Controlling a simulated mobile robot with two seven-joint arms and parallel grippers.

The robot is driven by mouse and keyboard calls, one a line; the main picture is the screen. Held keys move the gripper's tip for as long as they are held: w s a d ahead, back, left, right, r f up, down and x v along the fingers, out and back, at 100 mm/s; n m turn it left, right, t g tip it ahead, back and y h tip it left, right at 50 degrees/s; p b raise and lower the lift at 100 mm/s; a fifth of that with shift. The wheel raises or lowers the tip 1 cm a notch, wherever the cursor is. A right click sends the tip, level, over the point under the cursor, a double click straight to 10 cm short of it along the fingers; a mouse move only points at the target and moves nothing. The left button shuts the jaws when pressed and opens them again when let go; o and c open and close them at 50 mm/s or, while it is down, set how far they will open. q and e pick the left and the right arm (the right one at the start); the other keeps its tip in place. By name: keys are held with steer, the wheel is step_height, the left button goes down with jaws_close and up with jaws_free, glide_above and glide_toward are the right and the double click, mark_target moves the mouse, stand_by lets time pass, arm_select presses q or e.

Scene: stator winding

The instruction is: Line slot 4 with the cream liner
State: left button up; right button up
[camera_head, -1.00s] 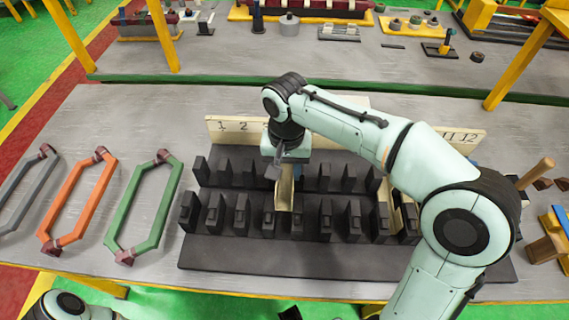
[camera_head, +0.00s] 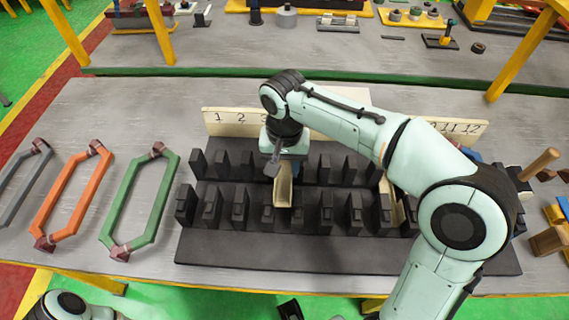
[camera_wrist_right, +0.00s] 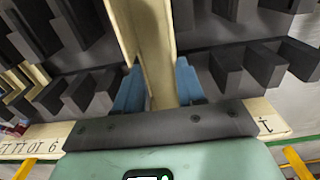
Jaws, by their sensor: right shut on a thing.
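The black slotted stator block (camera_head: 330,250) has two rows of upright teeth and a cream board (camera_head: 230,121) behind it, with numbers 1, 2, 3 and 11, 12 readable. My arm hides the middle numbers. My right gripper (camera_head: 284,163) points down over the block, just right of number 3, around where slot 4 lies. It is shut on a cream channel-shaped liner (camera_head: 284,188), which runs front to back between the teeth. In the right wrist view the liner (camera_wrist_right: 148,45) sits between the blue fingertips (camera_wrist_right: 158,90). I cannot tell whether it is fully seated.
Grey (camera_head: 22,185), orange (camera_head: 68,200) and green (camera_head: 140,200) coil frames lie left of the block. Another cream piece (camera_head: 397,212) stands among the teeth at the right, partly behind my arm. A wooden-handled tool (camera_head: 540,163) is further right.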

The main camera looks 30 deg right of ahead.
mark_target(285, 183)
steer(key=shift+f+b, duration=0.35)
steer(key=shift+f, duration=0.2)
steer(key=shift+f+b, duration=0.6)
steer(key=shift+f, duration=0.3)
steer(key=shift+f+b, duration=1.4)
steer(key=shift+f, duration=0.7)
steer(key=shift+f, duration=0.25)
steer(key=shift+f+b, duration=0.35)
steer(key=shift+f, duration=0.15)
steer(key=o, duration=0.9)
steer(key=shift+r, duration=0.25)
